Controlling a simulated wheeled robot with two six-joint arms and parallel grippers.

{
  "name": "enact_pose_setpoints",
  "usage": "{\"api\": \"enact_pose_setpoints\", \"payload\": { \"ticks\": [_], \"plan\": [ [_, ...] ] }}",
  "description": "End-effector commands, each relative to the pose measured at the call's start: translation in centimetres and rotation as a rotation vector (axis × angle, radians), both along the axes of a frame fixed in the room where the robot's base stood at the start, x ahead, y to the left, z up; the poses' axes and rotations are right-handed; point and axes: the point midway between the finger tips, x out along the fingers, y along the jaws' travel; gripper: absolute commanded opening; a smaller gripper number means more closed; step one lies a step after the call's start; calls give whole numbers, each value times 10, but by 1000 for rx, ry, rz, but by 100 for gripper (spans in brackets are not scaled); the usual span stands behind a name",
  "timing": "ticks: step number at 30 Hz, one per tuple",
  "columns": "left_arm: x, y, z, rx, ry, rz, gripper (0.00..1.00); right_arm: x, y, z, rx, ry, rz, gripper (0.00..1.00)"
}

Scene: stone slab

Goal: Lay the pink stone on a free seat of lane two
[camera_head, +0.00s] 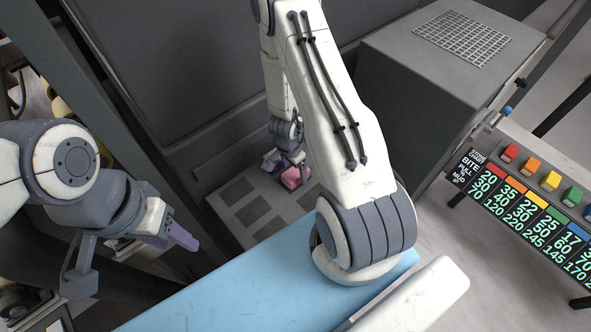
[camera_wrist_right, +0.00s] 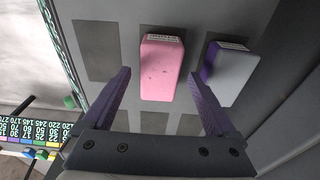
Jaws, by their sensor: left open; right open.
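The pink stone (camera_wrist_right: 162,68) lies on the grey stone slab (camera_wrist_right: 188,20), over one of its dark rectangular seats. It also shows in the head view (camera_head: 293,178), partly covered by my right gripper (camera_head: 287,163). In the right wrist view my right gripper (camera_wrist_right: 160,76) is open, one purple finger on each side of the pink stone. My left gripper (camera_head: 132,265) is open and empty at the left, away from the slab. Several bare dark seats show in the head view (camera_head: 251,211). No lane marks are readable.
A pale grey stone with a purple side (camera_wrist_right: 228,74) sits right of the pink one, close to my right finger. A blue surface (camera_head: 262,285) lies in front of the slab. A grey box (camera_head: 450,75) and a coloured number board (camera_head: 530,205) stand at the right.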

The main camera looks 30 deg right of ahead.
Motion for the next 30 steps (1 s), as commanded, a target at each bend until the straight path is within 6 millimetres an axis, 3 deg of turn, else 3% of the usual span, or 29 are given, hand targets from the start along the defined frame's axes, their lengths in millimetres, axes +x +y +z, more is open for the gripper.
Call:
{"api": "enact_pose_setpoints", "payload": {
  "ticks": [1, 3, 9, 15, 23, 26, 29, 30],
  "plan": [
    [0, 0, 16, 0, 0, 0, 50, 0, 2, 21, -1, -2, 0, 92],
    [0, 0, 27, 0, 0, 0, 50, 0, 4, 38, -1, -2, 1, 92],
    [0, 0, 54, 0, 0, 2, 50, -1, 8, 75, -1, 0, 1, 92],
    [0, 0, 67, 0, 0, 3, 50, -2, 11, 92, 0, 0, 1, 92],
    [0, 0, 68, 0, 0, 3, 50, 1, 16, 99, 7, -7, 20, 92],
    [0, 0, 68, 0, 0, 3, 50, 16, 40, 119, 42, -42, 126, 92],
    [0, 0, 68, 0, 0, 3, 50, 33, 91, 160, 112, -97, 348, 92],
    [0, 0, 68, 0, 0, 3, 50, 35, 117, 181, 144, -118, 464, 92]
  ]
}}
